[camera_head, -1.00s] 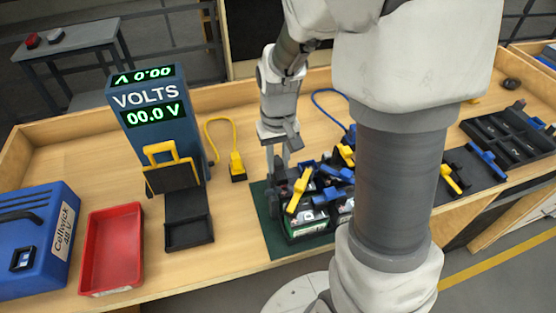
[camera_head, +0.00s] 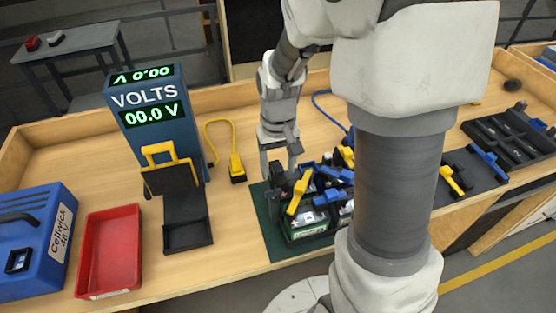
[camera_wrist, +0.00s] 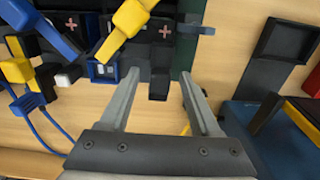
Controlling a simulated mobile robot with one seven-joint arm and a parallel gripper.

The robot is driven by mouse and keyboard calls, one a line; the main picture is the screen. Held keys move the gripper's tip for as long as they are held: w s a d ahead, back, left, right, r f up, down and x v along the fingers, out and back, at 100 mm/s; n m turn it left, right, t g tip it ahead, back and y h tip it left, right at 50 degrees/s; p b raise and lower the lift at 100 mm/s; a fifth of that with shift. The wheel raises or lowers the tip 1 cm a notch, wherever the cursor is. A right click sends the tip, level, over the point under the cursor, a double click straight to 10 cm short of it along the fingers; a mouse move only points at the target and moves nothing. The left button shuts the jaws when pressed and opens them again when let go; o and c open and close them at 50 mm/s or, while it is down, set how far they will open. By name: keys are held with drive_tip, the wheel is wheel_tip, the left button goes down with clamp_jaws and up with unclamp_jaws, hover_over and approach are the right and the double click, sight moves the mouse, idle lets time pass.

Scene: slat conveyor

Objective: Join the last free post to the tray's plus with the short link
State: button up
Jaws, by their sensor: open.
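My gripper (camera_head: 280,172) is open and empty above the left back corner of the battery tray (camera_head: 287,226). In the wrist view my gripper (camera_wrist: 158,82) has its fingers apart, with a black block (camera_wrist: 159,88) showing between and beyond them. A yellow link (camera_head: 298,195) lies slanted across the tray top, with blue links (camera_head: 330,196) to its right. In the wrist view the yellow link (camera_wrist: 122,32) runs near a pink plus mark (camera_wrist: 165,31), and another plus (camera_wrist: 71,24) shows left. I cannot tell which piece is the short link. My arm hides part of the tray's right side.
A voltmeter (camera_head: 150,115) reading 00.0 V stands at left. A black stand, red bin (camera_head: 108,250) and blue case (camera_head: 38,240) are nearby. A yellow cable plug (camera_head: 237,168) lies behind. Dark trays (camera_head: 510,140) and links are at right.

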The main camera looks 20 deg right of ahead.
wheel_tip(320, 180, up, 17)
drive_tip(key=shift+r+p, duration=0.2)
drive_tip(key=shift+p, duration=0.15)
drive_tip(key=shift+s, duration=0.1)
drive_tip(key=s+r+t, duration=0.1)
drive_tip(key=s+t, duration=0.4)
drive_tip(key=s, duration=0.8)
drive_tip(key=shift+s+t, duration=0.3)
drive_tip(key=shift+s, duration=0.05)
